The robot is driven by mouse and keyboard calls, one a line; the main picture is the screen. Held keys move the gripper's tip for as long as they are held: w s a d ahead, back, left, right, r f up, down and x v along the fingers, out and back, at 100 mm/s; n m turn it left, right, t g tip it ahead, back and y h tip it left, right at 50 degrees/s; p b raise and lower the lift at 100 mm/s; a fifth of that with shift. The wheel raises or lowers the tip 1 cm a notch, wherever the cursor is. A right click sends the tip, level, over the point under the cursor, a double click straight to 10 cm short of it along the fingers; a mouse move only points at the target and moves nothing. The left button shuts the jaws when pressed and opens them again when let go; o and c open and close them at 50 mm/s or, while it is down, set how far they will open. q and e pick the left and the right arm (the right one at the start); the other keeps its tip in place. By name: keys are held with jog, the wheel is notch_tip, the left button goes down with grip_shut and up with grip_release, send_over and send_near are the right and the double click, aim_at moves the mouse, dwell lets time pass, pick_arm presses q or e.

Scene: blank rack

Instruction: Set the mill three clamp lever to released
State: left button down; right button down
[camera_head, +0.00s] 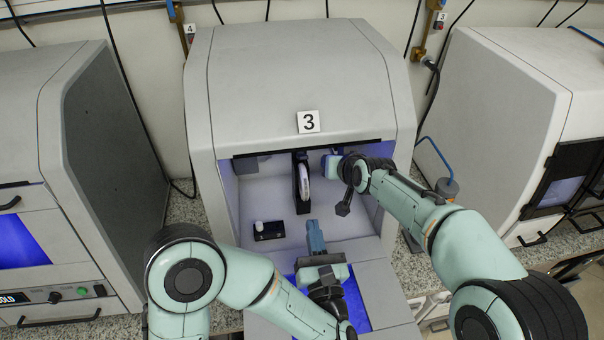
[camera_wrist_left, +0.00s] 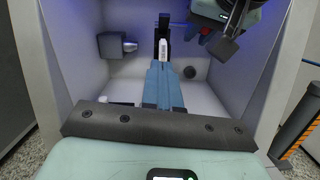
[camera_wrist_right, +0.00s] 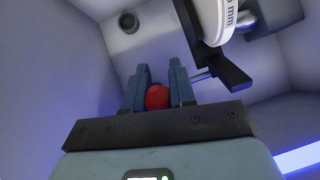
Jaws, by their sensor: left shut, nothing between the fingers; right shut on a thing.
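Mill three (camera_head: 300,75) is the grey machine marked 3 in the middle of the head view, its chamber open. A red ball knob (camera_wrist_right: 157,97), which looks like the clamp lever's end, sits between the blue fingers of my right gripper (camera_wrist_right: 157,75). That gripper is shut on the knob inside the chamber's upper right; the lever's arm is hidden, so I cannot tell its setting. My left gripper (camera_head: 315,228) is shut and empty at the chamber's front opening. Its closed blue fingers also show in the left wrist view (camera_wrist_left: 164,75).
A black holder with a white dial (camera_head: 304,180) hangs mid-chamber, close beside my right fingers. A small dark block with a white knob (camera_head: 267,230) sits on the chamber floor at left. Other machines stand left (camera_head: 110,150) and right (camera_head: 500,100).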

jog(key=shift+w+r, duration=0.15)
jog(key=shift+r, duration=0.15)
pick_arm(q)
jog(key=w+a+r, duration=0.1)
jog(key=w+r, duration=0.1)
jog(key=w, duration=0.4)
jog(key=w+a+r+n, duration=0.1)
jog(key=w+r, duration=0.1)
jog(key=w, duration=0.5)
jog(key=shift+a+r+n, duration=0.15)
jog(key=shift+a+n, duration=0.15)
jog(key=shift+a, duration=0.05)
